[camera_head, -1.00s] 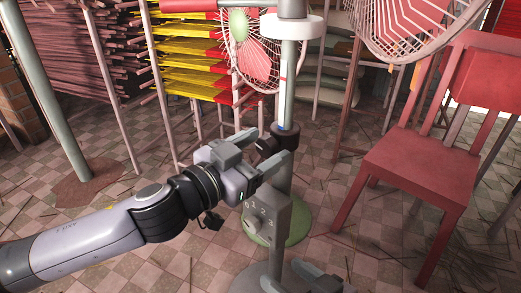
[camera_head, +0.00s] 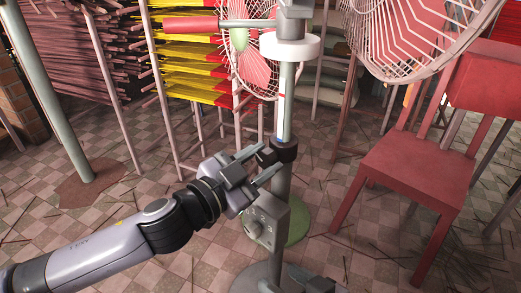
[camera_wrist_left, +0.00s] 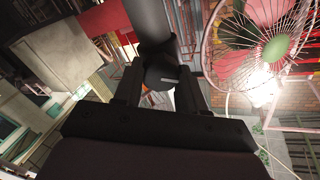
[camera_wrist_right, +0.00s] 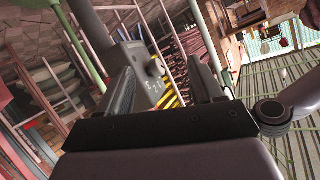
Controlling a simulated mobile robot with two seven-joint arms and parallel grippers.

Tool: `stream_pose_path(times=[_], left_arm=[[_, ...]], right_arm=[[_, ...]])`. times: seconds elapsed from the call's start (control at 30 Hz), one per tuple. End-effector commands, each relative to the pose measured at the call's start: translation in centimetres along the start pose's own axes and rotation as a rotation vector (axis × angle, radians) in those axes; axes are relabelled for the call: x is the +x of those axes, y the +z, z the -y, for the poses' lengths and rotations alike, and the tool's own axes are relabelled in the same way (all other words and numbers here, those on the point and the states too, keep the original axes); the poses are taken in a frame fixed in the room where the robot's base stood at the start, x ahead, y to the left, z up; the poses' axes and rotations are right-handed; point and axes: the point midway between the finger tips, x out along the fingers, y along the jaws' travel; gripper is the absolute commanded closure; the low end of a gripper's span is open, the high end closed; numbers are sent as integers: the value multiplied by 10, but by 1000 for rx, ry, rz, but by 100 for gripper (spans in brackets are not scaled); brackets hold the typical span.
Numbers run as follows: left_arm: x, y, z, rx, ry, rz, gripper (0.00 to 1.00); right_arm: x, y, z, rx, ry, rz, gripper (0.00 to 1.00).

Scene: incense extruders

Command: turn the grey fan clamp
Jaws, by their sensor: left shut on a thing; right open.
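The dark grey fan clamp (camera_head: 284,149) wraps the fan's upright pole, with a dark knob (camera_head: 265,157) sticking out on its left. My left gripper (camera_head: 262,160) reaches it from the left, its two fingers shut on the knob. In the left wrist view the knob (camera_wrist_left: 162,76) sits between the fingers, with the dark clamp body beyond. My right gripper (camera_wrist_right: 160,68) is open and empty, below the fan's grey control box (camera_head: 265,218). In the right wrist view the control box (camera_wrist_right: 140,62) shows beyond and between its fingers. In the head view only its fingers show at the bottom edge.
A white ring (camera_head: 291,47) circles the pole above the clamp. A large fan cage (camera_head: 420,35) hangs at upper right, and another fan (camera_head: 255,60) stands behind. A red chair (camera_head: 420,160) stands right. Incense racks (camera_head: 190,70) fill the back. Tiled floor is open at left.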

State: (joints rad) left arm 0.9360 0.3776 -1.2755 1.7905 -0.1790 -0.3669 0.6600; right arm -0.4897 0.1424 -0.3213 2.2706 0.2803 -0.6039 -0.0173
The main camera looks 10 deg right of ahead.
Motion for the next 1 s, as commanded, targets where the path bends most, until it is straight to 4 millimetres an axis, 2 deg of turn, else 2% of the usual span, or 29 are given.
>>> stream_pose_path(times=[0.03,0.6,1.0], left_arm=[[0,-3,2,42,1,4,90],[0,-2,0,584,2,3,90],[0,0,-1,889,2,3,90]], right_arm=[[-6,-6,-1,-18,20,8,34],[-41,-13,-28,-211,189,80,34],[-47,-5,-39,-180,217,119,34]])
